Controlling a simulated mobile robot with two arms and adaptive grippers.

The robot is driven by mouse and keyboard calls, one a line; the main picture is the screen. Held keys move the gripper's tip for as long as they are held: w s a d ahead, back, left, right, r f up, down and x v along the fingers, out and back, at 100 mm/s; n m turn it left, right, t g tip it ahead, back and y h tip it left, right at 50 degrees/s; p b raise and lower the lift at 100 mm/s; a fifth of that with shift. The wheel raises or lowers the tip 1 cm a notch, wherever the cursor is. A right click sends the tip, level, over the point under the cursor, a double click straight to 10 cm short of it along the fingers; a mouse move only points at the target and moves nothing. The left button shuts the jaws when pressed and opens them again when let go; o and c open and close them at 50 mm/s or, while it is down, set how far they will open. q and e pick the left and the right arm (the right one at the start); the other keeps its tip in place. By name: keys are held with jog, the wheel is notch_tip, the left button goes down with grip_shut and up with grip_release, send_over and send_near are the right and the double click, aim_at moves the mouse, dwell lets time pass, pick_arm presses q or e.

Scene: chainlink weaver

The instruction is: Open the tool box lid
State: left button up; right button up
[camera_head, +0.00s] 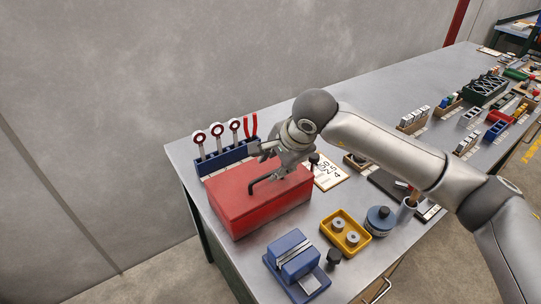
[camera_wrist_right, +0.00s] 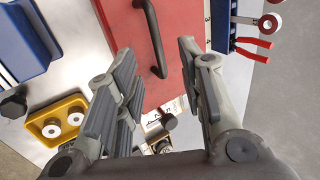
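The red tool box (camera_head: 255,212) stands at the near left end of the metal workbench with its lid shut. A dark bent handle (camera_head: 262,184) sits on the lid. My right gripper (camera_head: 281,168) is over the right part of the tool box, close to the handle. In the right wrist view my right gripper (camera_wrist_right: 157,50) is open, its two fingers apart. The handle (camera_wrist_right: 154,40) on the red lid (camera_wrist_right: 120,25) shows between the fingers. I cannot tell whether a finger touches the lid. My left gripper is not in view.
A blue rack (camera_head: 228,157) with wrenches and red pliers stands behind the tool box. A blue vise (camera_head: 292,256), a yellow tray (camera_head: 345,239) and a round blue-grey container (camera_head: 380,220) stand in front and to the right. A grey wall is behind the bench.

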aim_at(267, 175)
jog(key=b+x, duration=0.1)
jog(key=x, duration=0.2)
jog(key=b+x, duration=0.1)
jog(key=x, duration=0.1)
jog(key=shift+s+d+f+b, duration=0.1)
jog(key=shift+s+f+b, duration=0.15)
jog(key=shift+s+b, duration=0.1)
jog(key=shift+b+x, duration=0.8)
jog(key=shift+x, duration=0.1)
jog(key=shift+w+f+b, duration=0.15)
jog(key=shift+w+b, duration=0.2)
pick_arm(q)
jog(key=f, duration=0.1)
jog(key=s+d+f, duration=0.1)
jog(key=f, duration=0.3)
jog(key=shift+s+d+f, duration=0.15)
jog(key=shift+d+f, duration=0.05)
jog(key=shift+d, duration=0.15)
pick_arm(e)
grip_shut()
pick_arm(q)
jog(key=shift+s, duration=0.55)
pick_arm(e)
grip_release()
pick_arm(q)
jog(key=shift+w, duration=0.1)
